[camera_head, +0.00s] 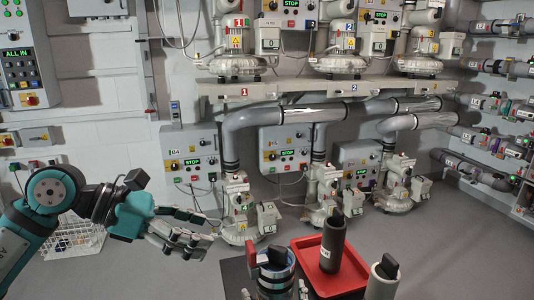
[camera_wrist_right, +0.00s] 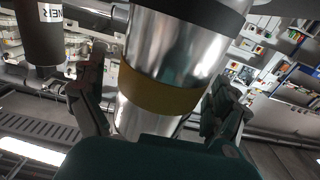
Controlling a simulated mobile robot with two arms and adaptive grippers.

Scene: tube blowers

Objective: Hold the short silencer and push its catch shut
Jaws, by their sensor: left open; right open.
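A metal cylinder stands at the bottom of the head view (camera_head: 274,281), with a blue ring, a black top piece and a red piece at its upper left. It seems to be the short silencer. In the right wrist view the shiny cylinder (camera_wrist_right: 172,48) with a yellow-brown band rises between the fingers of my right gripper (camera_wrist_right: 160,75). These fingers are open on either side of it; whether they touch it is unclear. The catch cannot be made out surely. My left gripper (camera_head: 185,232) is open and empty, left of the cylinder and apart from it.
A pale cylinder with a black top (camera_head: 382,284) stands to the right. Blowers and control boxes line the wall behind. A white wire basket (camera_head: 75,240) stands at left.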

